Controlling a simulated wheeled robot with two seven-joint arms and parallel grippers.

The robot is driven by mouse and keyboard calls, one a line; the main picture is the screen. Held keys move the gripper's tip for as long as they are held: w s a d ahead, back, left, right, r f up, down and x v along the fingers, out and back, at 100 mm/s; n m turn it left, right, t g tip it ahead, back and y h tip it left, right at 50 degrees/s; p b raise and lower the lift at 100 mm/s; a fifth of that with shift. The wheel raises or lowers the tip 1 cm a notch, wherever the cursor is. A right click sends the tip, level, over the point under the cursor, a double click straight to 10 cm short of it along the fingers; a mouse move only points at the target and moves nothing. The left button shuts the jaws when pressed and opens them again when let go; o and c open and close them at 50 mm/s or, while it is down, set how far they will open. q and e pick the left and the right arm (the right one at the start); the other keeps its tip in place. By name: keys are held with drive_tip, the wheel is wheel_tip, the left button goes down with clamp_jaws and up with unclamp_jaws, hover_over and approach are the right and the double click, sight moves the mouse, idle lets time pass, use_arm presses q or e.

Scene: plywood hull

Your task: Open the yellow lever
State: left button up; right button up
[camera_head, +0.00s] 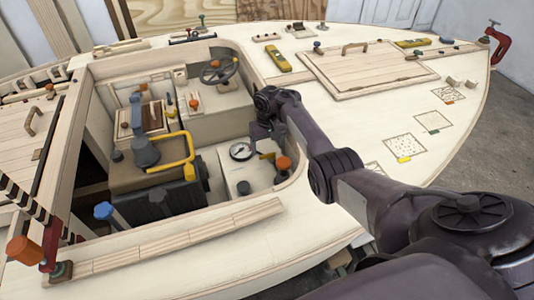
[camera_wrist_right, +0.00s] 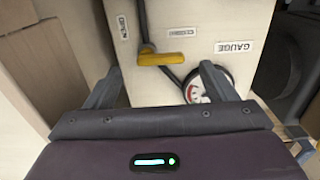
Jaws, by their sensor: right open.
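The yellow lever (camera_wrist_right: 167,59) is a short yellow handle by a white panel, pointing right below the CLOSED label (camera_wrist_right: 182,32). The OPEN label (camera_wrist_right: 122,27) is up and to its left. In the head view a small yellow part that looks like this lever (camera_head: 267,156) shows just below my right gripper (camera_head: 263,131). In the right wrist view my right gripper (camera_wrist_right: 160,74) is open, its fingers apart on either side of the lever's line. The lever appears beyond the fingertips, and no contact shows. My left gripper is not in view.
A round gauge (camera_head: 241,151) sits left of the lever, with an orange knob (camera_head: 284,163) to the right. The cockpit rim (camera_head: 298,150) passes close to my right arm. A bent yellow handle (camera_head: 187,152) and a steering wheel (camera_head: 218,72) stand inside the cockpit.

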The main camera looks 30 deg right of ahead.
sight(267, 157)
wheel_tip(267, 157, down, 4)
drive_tip(key=shift+w+r+b, duration=0.1)
drive_tip(key=shift+r+b, duration=0.15)
drive_tip(key=shift+b, duration=0.15)
drive_tip(key=shift+c, duration=0.2)
drive_tip(key=c, duration=1)
